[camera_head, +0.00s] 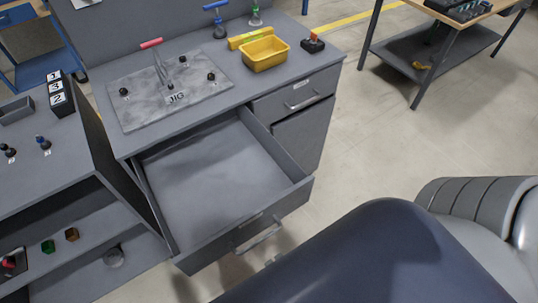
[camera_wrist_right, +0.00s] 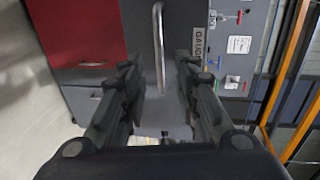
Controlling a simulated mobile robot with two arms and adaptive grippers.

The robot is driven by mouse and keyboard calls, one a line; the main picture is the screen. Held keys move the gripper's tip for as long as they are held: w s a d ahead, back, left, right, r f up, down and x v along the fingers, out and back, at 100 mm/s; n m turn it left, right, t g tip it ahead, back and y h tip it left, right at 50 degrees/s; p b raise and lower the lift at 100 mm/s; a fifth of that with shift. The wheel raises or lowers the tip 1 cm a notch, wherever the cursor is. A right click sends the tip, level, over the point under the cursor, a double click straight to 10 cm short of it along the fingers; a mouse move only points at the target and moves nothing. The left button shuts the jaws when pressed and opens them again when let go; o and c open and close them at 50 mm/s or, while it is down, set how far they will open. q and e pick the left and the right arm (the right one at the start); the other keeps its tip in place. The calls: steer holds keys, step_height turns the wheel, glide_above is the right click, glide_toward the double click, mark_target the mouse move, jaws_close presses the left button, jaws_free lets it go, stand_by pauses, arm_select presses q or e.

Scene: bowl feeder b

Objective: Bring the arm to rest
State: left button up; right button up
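My right arm (camera_head: 370,255) fills the lower right of the head view; its gripper is out of that picture. In the right wrist view the right gripper (camera_wrist_right: 158,68) shows two dark fingers set apart, with nothing held between them. A long metal handle (camera_wrist_right: 158,45) shows beyond the gap between the fingers; I cannot tell how far off it is. My left gripper is in neither view.
An open, empty drawer (camera_head: 215,185) juts from the grey workbench left of my arm. The bench holds a JIG plate (camera_head: 140,100) and a yellow bin (camera_head: 264,56). A side shelf (camera_head: 45,175) stands left. Floor (camera_head: 385,130) is clear towards the back-right table (camera_head: 425,65).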

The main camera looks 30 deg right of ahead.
steer(key=shift+v, duration=0.85)
